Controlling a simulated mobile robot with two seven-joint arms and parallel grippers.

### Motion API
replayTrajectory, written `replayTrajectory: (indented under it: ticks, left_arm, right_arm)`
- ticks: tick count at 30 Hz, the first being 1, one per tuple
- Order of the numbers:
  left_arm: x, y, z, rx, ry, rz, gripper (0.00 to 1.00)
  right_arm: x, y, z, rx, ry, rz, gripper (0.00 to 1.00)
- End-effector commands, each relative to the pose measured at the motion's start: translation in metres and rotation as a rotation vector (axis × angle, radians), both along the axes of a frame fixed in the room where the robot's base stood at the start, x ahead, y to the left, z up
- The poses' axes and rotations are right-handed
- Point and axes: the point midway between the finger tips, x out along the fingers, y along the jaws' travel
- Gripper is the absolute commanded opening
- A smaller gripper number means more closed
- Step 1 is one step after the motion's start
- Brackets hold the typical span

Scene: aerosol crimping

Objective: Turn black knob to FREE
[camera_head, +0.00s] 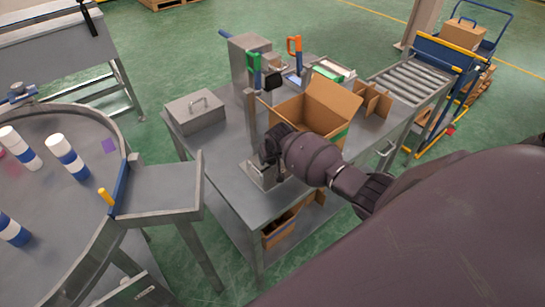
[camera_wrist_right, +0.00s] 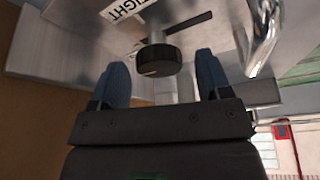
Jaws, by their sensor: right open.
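The black knob (camera_wrist_right: 158,60) is a short ridged cylinder with a pale mark line on it, in the right wrist view. It sits on a metal panel, and a white label (camera_wrist_right: 125,8) reading "...IGHT" is beside it, partly cut off by the picture edge. My right gripper (camera_wrist_right: 162,80) is open, with its blue fingertips on either side of the knob and visible gaps between. In the head view my right gripper (camera_head: 270,150) is at the crimping fixture (camera_head: 258,177) on the metal table; the wrist hides the knob there. My left gripper is not in view.
An open cardboard box (camera_head: 318,108) stands close behind my right wrist. A metal box with a handle (camera_head: 197,112) is at the table's left. Green (camera_head: 254,70) and orange (camera_head: 295,48) handled levers rise at the back. A curved chrome bar (camera_wrist_right: 266,38) is right of the knob.

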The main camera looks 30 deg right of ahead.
Motion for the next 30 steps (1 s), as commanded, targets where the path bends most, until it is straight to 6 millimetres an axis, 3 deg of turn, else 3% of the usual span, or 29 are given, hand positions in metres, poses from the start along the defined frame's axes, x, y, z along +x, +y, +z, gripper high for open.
replayTrajectory:
  ticks: [10,20,30]
  left_arm:
    - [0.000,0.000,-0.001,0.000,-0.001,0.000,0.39]
    - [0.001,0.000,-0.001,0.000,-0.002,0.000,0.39]
    - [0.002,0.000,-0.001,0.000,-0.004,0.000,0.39]
  right_arm:
    - [-0.004,0.001,0.009,0.001,0.000,0.001,0.71]
    - [-0.019,0.005,0.047,-0.001,-0.002,0.000,0.71]
    - [-0.072,0.019,0.045,0.000,0.002,0.001,0.71]
